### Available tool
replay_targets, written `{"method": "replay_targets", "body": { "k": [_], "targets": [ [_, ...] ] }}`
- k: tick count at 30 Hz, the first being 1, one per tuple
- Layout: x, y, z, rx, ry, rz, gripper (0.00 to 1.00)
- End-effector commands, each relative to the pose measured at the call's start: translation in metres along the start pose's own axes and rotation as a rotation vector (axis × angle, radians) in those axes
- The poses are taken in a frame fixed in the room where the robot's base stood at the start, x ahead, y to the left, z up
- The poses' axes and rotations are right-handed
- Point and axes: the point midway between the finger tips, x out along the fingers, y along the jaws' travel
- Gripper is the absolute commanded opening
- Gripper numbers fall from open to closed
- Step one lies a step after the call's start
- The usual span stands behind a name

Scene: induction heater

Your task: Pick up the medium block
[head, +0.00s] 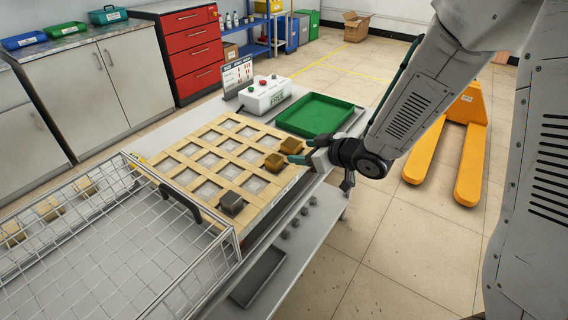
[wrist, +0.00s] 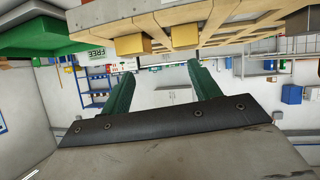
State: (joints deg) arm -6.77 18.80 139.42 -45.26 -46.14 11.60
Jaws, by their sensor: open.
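Three blocks sit along the right edge of a wooden grid (head: 190,141): a dark grey block (head: 231,204) nearest me, a brown block (head: 274,163) and a tan-brown block (head: 291,146) farther back. I cannot tell by size which is the medium one. My gripper (head: 318,170) is open and empty, just right of the brown and tan-brown blocks, its green fingers apart from each other. In the wrist view, which looks upside down, the open fingers (wrist: 160,75) show below two yellowish blocks (wrist: 132,44) (wrist: 184,36), with a dark block (wrist: 306,20) at right.
A green tray (head: 316,114) and a white control box (head: 265,95) stand behind the grid. A wire guard (head: 120,240) stands at the left front, with several blocks seen through it. A yellow pallet truck (head: 466,140) is on the floor at right.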

Motion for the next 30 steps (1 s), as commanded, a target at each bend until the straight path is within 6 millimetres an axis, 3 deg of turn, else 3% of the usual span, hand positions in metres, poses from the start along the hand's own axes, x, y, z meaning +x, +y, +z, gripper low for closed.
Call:
{"method": "replay_targets", "body": {
  "k": [3,6,14,24,30],
  "targets": [
    [0.015,-0.023,0.007,0.015,0.078,-0.102,0.62],
    [0.019,-0.032,0.009,0.026,0.117,-0.145,0.62],
    [0.042,-0.037,0.006,0.028,0.130,-0.157,0.62],
    [0.088,-0.047,0.002,0.027,0.130,-0.157,0.62],
    [0.096,-0.048,0.000,0.027,0.130,-0.156,0.62]
  ]
}}
